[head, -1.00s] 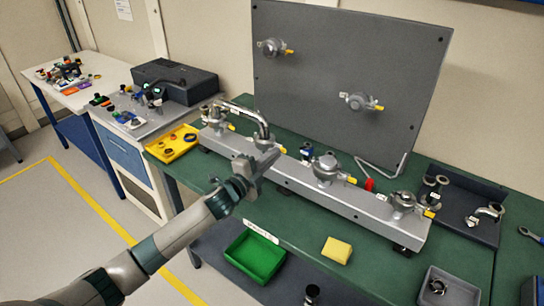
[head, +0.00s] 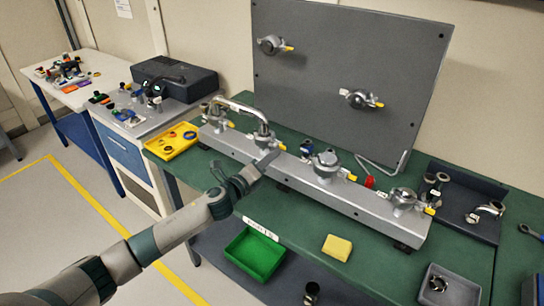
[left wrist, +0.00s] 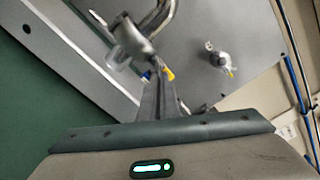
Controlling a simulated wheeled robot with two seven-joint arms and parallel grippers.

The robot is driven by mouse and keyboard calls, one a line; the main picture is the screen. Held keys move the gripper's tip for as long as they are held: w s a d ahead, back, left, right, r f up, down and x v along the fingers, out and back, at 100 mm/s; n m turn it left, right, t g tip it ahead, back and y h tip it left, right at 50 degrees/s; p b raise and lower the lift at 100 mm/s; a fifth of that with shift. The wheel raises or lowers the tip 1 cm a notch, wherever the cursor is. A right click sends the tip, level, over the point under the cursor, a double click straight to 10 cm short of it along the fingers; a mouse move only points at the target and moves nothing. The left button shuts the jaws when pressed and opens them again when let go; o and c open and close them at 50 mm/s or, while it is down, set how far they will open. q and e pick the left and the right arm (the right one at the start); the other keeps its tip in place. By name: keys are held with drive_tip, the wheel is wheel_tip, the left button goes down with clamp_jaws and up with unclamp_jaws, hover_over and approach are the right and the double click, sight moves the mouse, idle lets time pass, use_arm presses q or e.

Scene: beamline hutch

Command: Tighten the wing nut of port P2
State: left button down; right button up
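A grey rail (head: 310,185) on the green bench carries several clamped ports with yellow tags. A bent metal pipe (head: 243,107) joins the two ports at its left end. My left gripper (head: 268,160) is in front of the rail, close below the port clamp (head: 262,138) at the pipe's right end. The left wrist view shows this blurred clamp (left wrist: 130,45) just beyond the fingers (left wrist: 160,92). I cannot tell whether they touch it or stand apart. Port labels are unreadable, so I cannot tell which is P2. My right gripper is out of view.
A dark upright panel (head: 335,60) with two more ports stands behind the rail. A yellow tray (head: 160,151) is at left, a green bin (head: 255,255) and yellow sponge (head: 337,248) in front. A dark tray (head: 455,215) with fittings lies at right.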

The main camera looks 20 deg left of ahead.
use_arm(q)
drive_tip(key=shift+s+f, duration=0.1)
drive_tip(key=shift+f, duration=0.15)
drive_tip(key=c, duration=2.3)
unclamp_jaws()
drive_tip(key=shift+r, duration=0.15)
drive_tip(key=shift+s+a, duration=0.1)
drive_tip(key=shift+b+v, duration=2.45)
drive_tip(key=shift+v, duration=6.15)
